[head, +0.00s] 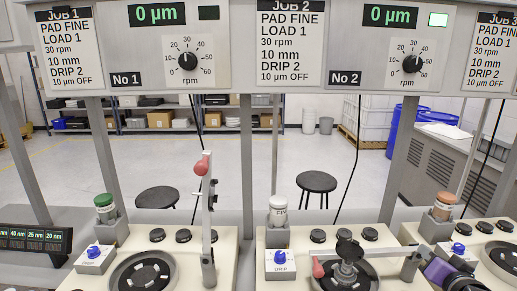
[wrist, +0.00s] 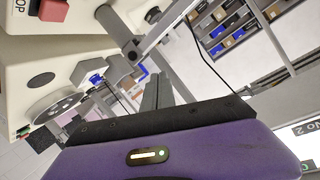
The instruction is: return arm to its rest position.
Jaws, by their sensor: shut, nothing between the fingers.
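My gripper shows in the wrist view (wrist: 158,90) as two grey fingers close together beyond its purple housing, shut and empty. In the head view the purple part of my arm (head: 438,270) is at the lower right, beside the No 2 machine. The fingers cannot be made out there. The picture from the wrist is tilted, with the machines on the left and the shelves at the upper right.
Polishing machines line the front, with a left plate (head: 142,272) and a No 2 plate (head: 368,279). The left machine's red-tipped lever (head: 206,200) stands upright; the No 2 lever (head: 385,258) lies across its plate. An overhead panel (head: 220,50) runs above on grey posts. Stools stand behind.

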